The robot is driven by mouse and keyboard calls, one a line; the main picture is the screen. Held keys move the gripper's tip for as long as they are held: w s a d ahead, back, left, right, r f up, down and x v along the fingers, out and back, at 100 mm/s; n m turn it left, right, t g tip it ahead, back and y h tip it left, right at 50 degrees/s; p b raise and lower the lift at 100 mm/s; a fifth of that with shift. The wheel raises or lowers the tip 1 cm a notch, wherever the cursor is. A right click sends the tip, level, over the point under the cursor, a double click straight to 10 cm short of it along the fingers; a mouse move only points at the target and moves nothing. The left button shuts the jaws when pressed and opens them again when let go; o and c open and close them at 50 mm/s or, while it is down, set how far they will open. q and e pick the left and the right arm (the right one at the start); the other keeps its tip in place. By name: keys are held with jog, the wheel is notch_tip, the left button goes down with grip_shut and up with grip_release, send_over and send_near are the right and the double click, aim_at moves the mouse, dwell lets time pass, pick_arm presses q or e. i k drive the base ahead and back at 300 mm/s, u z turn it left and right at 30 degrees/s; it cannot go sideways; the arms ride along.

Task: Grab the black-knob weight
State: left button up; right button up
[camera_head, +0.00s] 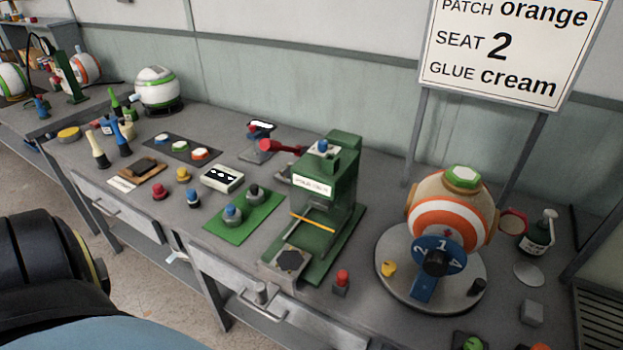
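Two small grey weights stand on a green mat (226,236) near the middle of the table. The rear right one has a dark knob and looks like the black-knob weight (254,195). The front left one has a blue knob (231,214). Both are upright and a little apart. Neither of my grippers shows in the head view.
A green press (333,180) stands right of the mat. A striped ball (450,215) sits on a round turntable (390,247) further right. Left of the mat are small knobbed pieces, including a red one (159,192), and a white box (222,178). A sign (510,50) stands behind.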

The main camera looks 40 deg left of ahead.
aim_at(255, 196)
jog(key=z, duration=0.55)
jog(key=i, duration=0.2)
jog(key=u, duration=2.2)
